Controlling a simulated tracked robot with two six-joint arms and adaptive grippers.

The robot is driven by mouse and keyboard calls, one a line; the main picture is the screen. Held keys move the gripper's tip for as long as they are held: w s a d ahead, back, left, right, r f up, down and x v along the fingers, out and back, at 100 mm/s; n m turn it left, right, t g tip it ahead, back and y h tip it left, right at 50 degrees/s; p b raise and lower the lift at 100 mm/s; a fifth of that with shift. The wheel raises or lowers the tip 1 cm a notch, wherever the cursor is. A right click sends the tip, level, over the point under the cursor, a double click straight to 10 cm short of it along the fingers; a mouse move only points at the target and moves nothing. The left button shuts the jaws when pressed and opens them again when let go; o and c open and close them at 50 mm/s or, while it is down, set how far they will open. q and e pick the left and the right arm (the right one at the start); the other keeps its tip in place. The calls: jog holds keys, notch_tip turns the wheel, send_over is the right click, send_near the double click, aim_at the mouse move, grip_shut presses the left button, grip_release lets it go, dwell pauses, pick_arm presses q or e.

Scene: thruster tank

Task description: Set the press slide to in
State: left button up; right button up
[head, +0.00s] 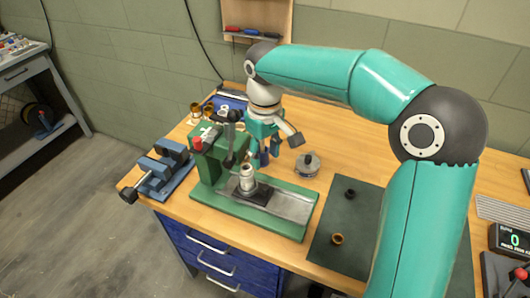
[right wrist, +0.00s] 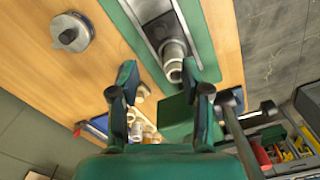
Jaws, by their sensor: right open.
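The green press (head: 212,150) stands on the bench in the head view, with a long green base holding a metal rail (head: 290,206). Its slide, a dark plate (head: 262,195), sits on the rail near the press column and carries an upright metal fitting (head: 247,180). The fitting also shows in the right wrist view (right wrist: 173,55), beyond my fingertips. My right gripper (head: 268,153) is open and empty, pointing down above the base, behind the fitting. In the right wrist view its fingers (right wrist: 162,78) are spread apart. My left gripper is not in view.
A blue vise (head: 163,172) is at the bench's left edge. A round grey metal part (head: 307,165) stands behind the base. A dark mat (head: 345,235) with two small rings lies right of the press. Bare wood lies behind these.

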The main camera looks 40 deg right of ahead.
aim_at(269, 192)
jog(key=shift+d+f, duration=0.1)
jog(key=shift+c, duration=1.2)
jog(key=shift+s+d+f+m, duration=0.2)
jog(key=shift+s+m, duration=0.1)
jog(key=shift+m, duration=0.2)
jog(key=shift+c, duration=1.4)
jog(key=s+m, duration=0.1)
jog(key=s+d+f+m+y, duration=0.1)
jog(key=m, duration=0.1)
jog(key=s+d+f+m+y+b, duration=0.1)
jog(key=shift+d+f+m, duration=0.1)
jog(key=shift+f+m, duration=0.05)
jog(key=shift+m, duration=0.25)
grip_shut()
jog(key=s+d+f+m+t+y+b, duration=0.1)
jog(key=s+d+m+t+y, duration=0.2)
jog(key=m, duration=0.8)
jog(key=s+d+f+m+t+y+b, duration=0.1)
jog(key=s+d+m+t+b, duration=0.25)
jog(key=m, duration=0.75)
jog(key=shift+m, duration=0.3)
jog(key=p+x, duration=0.1)
jog(key=x, duration=0.7)
jog(key=shift+f+p, duration=0.35)
jog(key=shift+f, duration=0.15)
jog(key=shift+w+a+f+p, duration=0.1)
jog(key=shift+w+a+p, duration=0.25)
jog(key=shift+w+a, duration=1.05)
jog(key=shift+w, duration=0.2)
